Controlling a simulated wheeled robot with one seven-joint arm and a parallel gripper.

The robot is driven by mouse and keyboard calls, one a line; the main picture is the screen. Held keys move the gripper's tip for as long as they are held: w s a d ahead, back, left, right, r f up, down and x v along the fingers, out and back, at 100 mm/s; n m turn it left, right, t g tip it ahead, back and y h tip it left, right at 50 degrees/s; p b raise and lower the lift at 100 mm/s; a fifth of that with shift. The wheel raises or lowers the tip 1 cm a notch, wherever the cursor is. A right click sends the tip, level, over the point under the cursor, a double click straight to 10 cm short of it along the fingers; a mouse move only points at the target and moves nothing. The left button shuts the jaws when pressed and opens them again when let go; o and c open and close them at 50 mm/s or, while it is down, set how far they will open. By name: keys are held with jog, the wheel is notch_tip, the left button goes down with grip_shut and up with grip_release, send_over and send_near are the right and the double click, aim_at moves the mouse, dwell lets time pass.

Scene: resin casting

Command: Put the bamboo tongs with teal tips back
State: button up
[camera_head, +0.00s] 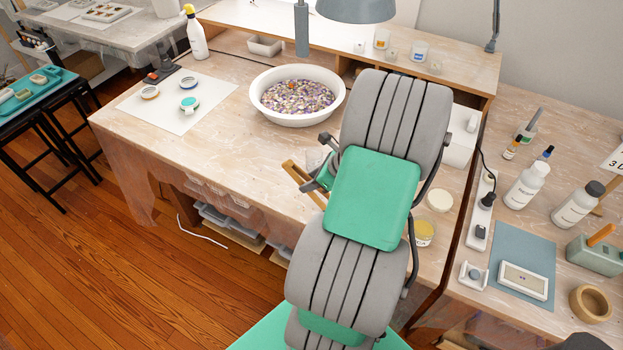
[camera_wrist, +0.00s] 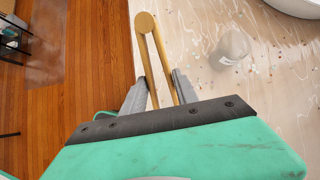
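The bamboo tongs (camera_wrist: 148,45) show in the wrist view as a pale wooden loop with the bend pointing away from me. My gripper (camera_wrist: 158,88) has its two grey fingers on either side of the tongs' arms and is shut on them. The teal tips are hidden behind my gripper's body. In the head view, part of the tongs (camera_head: 296,172) shows to the left of my arm, near the table's front edge. My gripper (camera_head: 326,172) is mostly hidden there by my own arm.
A clear cup (camera_wrist: 232,46) stands on the worktable right of the tongs. A white basin (camera_head: 337,102) of colourful bits stands behind. A white sheet (camera_head: 168,118) with small round pieces lies left. Jars (camera_head: 424,233) stand right of my arm. The table's front edge is close.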

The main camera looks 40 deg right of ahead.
jog(key=shift+f, duration=0.45)
jog(key=o, duration=0.6)
